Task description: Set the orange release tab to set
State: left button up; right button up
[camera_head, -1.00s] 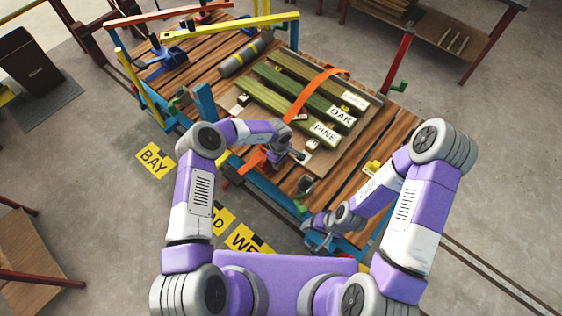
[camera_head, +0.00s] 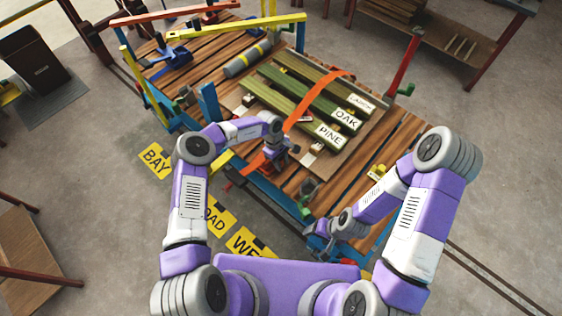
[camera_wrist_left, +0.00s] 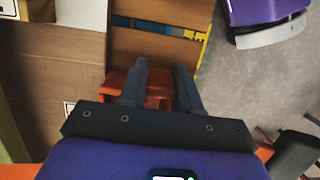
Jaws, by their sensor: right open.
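An orange-red part, which looks like the release tab (camera_wrist_left: 158,88), lies under and between the fingers of my left gripper (camera_wrist_left: 161,66) in the left wrist view. The fingers are apart, and I see no clear grip on it. In the head view my left gripper (camera_head: 277,158) points down at the near edge of the wooden deck, beside the lower end of an orange strap (camera_head: 299,108). The tab's setting cannot be read. My right gripper (camera_head: 318,240) is open and low near the deck's front right edge, apart from the orange part.
The strap crosses green beams labelled PINE (camera_head: 329,134), OAK and LARCH on the deck (camera_head: 384,146). A blue post (camera_head: 208,102) stands left of my left gripper. A yellow rail (camera_head: 236,27) crosses the back. Yellow floor signs (camera_head: 155,160) lie left of the deck.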

aim_at(281, 160)
pick_arm(q)
jog(key=o, duration=0.4)
jog(key=shift+s+d+f, duration=0.1)
jog(key=shift+s+d, duration=0.15)
jog(key=shift+w, duration=0.1)
jog(key=shift+a, duration=0.1)
jog(key=shift+w+r, duration=0.1)
jog(key=shift+r, duration=0.2)
jog(key=v, duration=0.7)
jog(key=shift+p, duration=0.35)
jog(key=shift+f, duration=0.1)
